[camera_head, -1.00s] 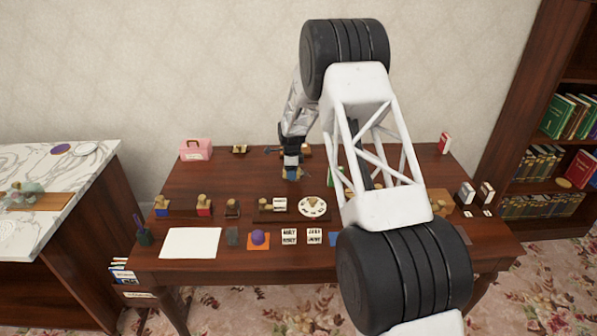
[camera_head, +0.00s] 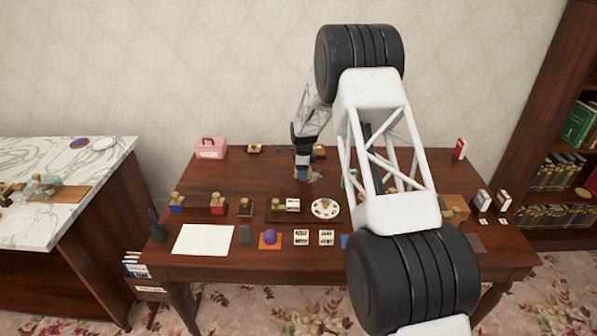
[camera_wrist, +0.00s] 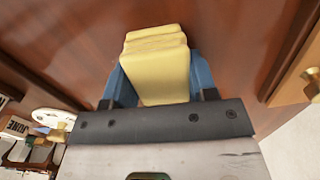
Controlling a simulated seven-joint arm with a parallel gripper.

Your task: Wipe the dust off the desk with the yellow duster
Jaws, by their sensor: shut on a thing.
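The brown desk (camera_head: 250,178) fills the middle of the head view. My gripper (camera_head: 302,174) is low over the desk's back middle part. In the wrist view, the blue fingers of my gripper (camera_wrist: 158,80) are shut on the yellow duster (camera_wrist: 160,70), a pale yellow block. The duster sits between the fingers, with the bare wooden desk top (camera_wrist: 65,45) around it. Whether it touches the wood is unclear. A faint greyish patch (camera_head: 317,177) lies just right of the gripper and may be dust.
Stamps, a round white dial (camera_head: 325,208), a white paper sheet (camera_head: 204,240) and small cards line the desk's front half. A bookcase (camera_head: 570,60) stands at the right.

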